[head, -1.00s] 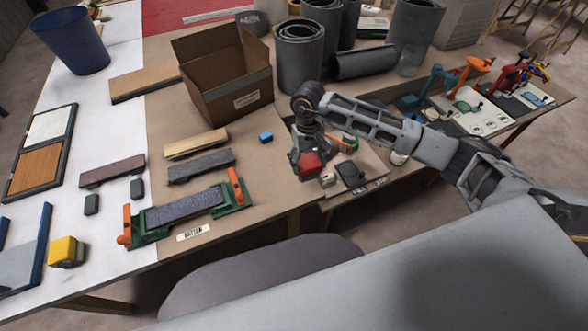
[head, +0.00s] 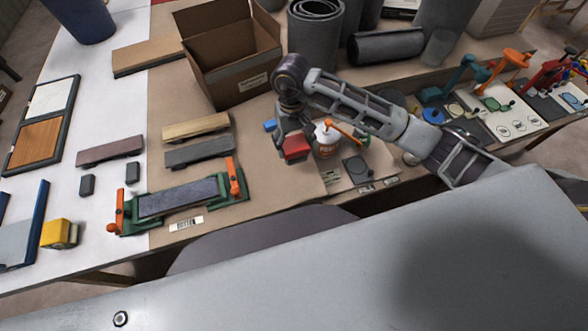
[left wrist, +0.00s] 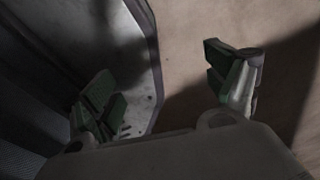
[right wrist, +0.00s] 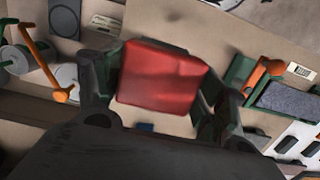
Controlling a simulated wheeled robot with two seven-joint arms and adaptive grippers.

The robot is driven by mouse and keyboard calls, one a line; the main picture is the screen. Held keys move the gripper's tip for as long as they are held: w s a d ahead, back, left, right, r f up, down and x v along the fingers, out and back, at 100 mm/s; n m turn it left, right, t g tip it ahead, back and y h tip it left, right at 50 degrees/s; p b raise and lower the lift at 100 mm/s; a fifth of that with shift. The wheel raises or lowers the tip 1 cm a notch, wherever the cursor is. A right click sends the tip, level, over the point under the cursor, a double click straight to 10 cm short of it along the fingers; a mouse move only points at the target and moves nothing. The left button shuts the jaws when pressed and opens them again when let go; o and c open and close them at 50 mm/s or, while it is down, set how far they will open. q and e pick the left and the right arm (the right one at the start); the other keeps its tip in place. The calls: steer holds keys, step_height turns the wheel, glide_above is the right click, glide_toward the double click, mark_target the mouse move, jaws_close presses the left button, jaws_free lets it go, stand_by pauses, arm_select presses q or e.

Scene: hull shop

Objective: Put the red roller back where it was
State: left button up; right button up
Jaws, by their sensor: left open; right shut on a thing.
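My right gripper (head: 294,150) is shut on a red block-shaped thing (head: 296,146), held over the brown bench beside a white pot. In the right wrist view the red thing (right wrist: 160,78) shows a broad, flat, slightly rounded face between the fingers (right wrist: 160,88). I cannot tell whether it is a roller. A board with a dark round outline (head: 356,170) lies right of the gripper. My left gripper (left wrist: 165,95) has its fingers wide apart, with nothing between them. It is out of the head view.
An orange-handled tool (head: 345,130) stands at the white pot (head: 327,140). A small blue block (head: 270,125) is close left of the gripper. A cardboard box (head: 235,70), grey rolls (head: 313,45) and a green-orange clamp holder (head: 180,200) surround the space. Coloured tools (head: 515,62) stand at right.

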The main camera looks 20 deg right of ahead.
stand_by(0.3)
steer(key=shift+f, duration=0.9)
arm_select(q)
steer(key=shift+s+d+r+p, duration=0.25)
steer(key=shift+d+r+p, duration=0.2)
steer(key=shift+d, duration=0.35)
arm_select(e)
step_height(320, 180, down, 4)
steer(key=shift+f, duration=0.15)
arm_select(q)
steer(key=shift+a, duration=0.15)
steer(key=shift+r, duration=0.25)
arm_select(e)
steer(key=shift+f, duration=1.85)
arm_select(q)
steer(key=shift+f, duration=0.3)
arm_select(e)
steer(key=shift+f, duration=0.2)
